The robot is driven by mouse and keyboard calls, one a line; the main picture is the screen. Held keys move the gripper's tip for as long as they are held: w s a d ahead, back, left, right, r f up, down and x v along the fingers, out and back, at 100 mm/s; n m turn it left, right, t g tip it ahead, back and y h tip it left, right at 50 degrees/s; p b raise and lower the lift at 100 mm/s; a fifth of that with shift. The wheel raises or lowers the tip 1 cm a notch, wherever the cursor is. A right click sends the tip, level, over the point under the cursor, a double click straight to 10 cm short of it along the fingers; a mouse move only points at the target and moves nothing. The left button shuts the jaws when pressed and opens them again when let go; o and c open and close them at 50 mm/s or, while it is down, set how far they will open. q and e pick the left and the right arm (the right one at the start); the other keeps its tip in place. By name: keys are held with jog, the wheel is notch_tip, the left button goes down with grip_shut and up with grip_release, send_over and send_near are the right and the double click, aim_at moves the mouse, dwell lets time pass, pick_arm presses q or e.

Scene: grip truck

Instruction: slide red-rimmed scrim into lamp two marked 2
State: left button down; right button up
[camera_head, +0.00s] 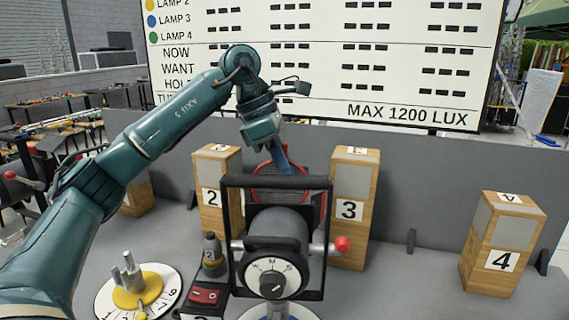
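The red-rimmed scrim (293,182) is upright at the far side of the central lamp (280,226), partly hidden by the lamp's body and its black yoke. The lamp has a W-M-S dial on its back and a red knob at its right side. A box with a red switch and a small 2 tag (209,254) stands just left of it. My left gripper (283,165) points down at the scrim's top edge and appears shut on it; the fingertips are small and partly covered. Whether the scrim sits in the lamp's slot is hidden. My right gripper is out of view.
Wooden blocks marked 2 (211,197), 3 (349,211) and 4 (502,261) stand behind and right. Another lamp base with a numbered dial (137,292) is at front left. A grey wall and a MAX 1200 LUX board (405,113) stand behind.

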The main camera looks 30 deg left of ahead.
aim_at(285, 195)
pick_arm(q)
jog(key=shift+f+b, duration=0.65)
jog(key=shift+f, duration=0.6)
jog(key=shift+f+b, duration=1.05)
jog(key=shift+f, duration=0.65)
jog(key=shift+f, duration=0.15)
jog(key=c, duration=1.5)
grip_release()
jog(key=shift+f, duration=0.1)
jog(key=shift+c, duration=1)
jog(key=shift+o, duration=0.4)
